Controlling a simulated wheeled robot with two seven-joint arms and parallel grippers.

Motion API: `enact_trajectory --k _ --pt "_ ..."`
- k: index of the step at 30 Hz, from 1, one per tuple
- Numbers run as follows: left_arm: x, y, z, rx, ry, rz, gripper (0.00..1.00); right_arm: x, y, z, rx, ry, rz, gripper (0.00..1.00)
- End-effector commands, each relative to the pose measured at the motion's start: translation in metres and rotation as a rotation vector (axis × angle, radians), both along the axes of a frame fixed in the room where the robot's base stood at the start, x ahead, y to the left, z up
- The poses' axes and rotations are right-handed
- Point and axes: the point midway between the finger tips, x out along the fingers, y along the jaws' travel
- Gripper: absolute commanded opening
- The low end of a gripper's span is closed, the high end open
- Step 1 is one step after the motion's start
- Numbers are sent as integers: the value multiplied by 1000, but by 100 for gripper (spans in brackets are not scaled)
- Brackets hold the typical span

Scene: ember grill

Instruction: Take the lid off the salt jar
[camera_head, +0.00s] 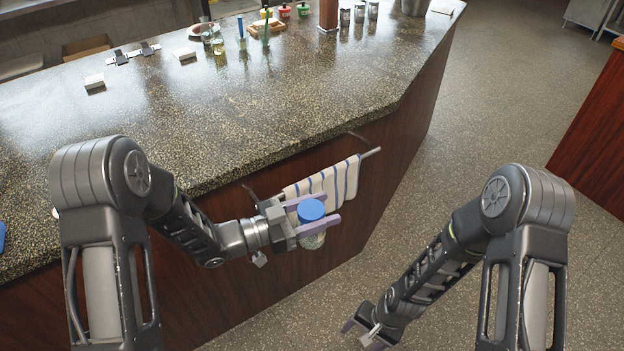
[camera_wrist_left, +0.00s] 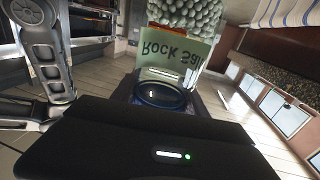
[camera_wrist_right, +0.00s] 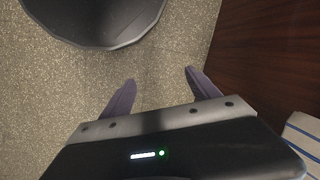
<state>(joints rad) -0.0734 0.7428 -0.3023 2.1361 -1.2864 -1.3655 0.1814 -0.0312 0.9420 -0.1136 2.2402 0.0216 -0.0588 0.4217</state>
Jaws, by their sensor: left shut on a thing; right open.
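The salt jar (camera_head: 313,241) is clear glass with pale grains inside and a blue lid (camera_head: 311,210) on top. My left gripper (camera_head: 316,212) is shut on the jar near the lid and holds it in the air, upright, before the counter front. In the left wrist view the jar (camera_wrist_left: 182,45) appears upside down, with a pale green "Rock Salt" label; the lid (camera_wrist_left: 162,95) shows dark blue towards the gripper. My right gripper (camera_head: 362,338) is low at the bottom of the head view, apart from the jar. Its fingers (camera_wrist_right: 160,78) are spread and empty in the right wrist view.
A striped towel (camera_head: 325,186) hangs on a rail (camera_head: 371,153) on the counter front, just behind the jar. The speckled counter (camera_head: 250,120) has a clear near part. Small jars (camera_head: 345,16) and other items stand along its far side. Open floor (camera_head: 480,120) lies to the right.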

Motion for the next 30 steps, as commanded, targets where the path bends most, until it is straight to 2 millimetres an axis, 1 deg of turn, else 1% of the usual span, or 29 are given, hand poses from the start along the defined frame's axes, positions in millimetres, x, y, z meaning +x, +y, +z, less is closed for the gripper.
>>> enact_trajectory --k 1,2,3,5,6,8,9,11,12,14,15,17,18,19,20,21,23,24,26,27,28,29,30 --pt "0 0 1 -1 -2 0 0 28 -3 5 -24 7 -69 70" --pt "0 0 1 -1 -2 0 0 42 -6 9 -39 19 -119 70" --pt "0 0 1 -1 -2 0 0 62 -8 16 -57 32 -190 70" --pt "0 0 1 -1 -2 0 0 91 -10 30 -83 51 -297 70" --pt "0 0 1 -1 -2 0 0 110 -10 41 -98 59 -370 70" --pt "0 0 1 -1 -2 0 0 136 -9 60 -118 68 -476 70" --pt "0 0 1 -1 -2 0 0 152 -7 74 -129 73 -545 70" --pt "0 0 1 -1 -2 0 0 174 -3 97 -143 75 -646 70" --pt "0 0 1 -1 -2 0 0 187 0 114 -151 77 -710 70" --pt "0 0 1 -1 -2 0 0 206 7 140 -157 75 -806 70" --pt "0 0 1 -1 -2 0 0 217 12 158 -160 72 -868 70" --pt "0 0 1 -1 -2 0 0 230 21 187 -160 68 -959 70" --pt "0 0 1 -1 -2 0 0 238 28 206 -158 64 -1018 70" --pt "0 0 1 -1 -2 0 0 243 33 220 -157 62 -1062 70" --pt "0 0 1 -1 -2 0 0 247 38 235 -154 59 -1106 70" --pt "0 0 1 -1 -2 0 0 252 45 255 -149 54 -1162 70" --pt "0 0 1 -1 -2 0 0 256 56 285 -140 47 -1243 70" --pt "0 0 1 -1 -2 0 0 258 63 306 -134 42 -1297 70" --pt "0 0 1 -1 -2 0 0 259 75 336 -120 34 -1377 70" --pt "0 0 1 -1 -2 0 0 257 83 355 -110 31 -1428 70" --pt "0 0 1 -1 -2 0 0 255 89 369 -102 29 -1469 70" --pt "0 0 1 -1 -2 0 0 251 95 382 -95 32 -1510 70" --pt "0 0 1 -1 -2 0 0 241 104 396 -90 50 -1577 70"
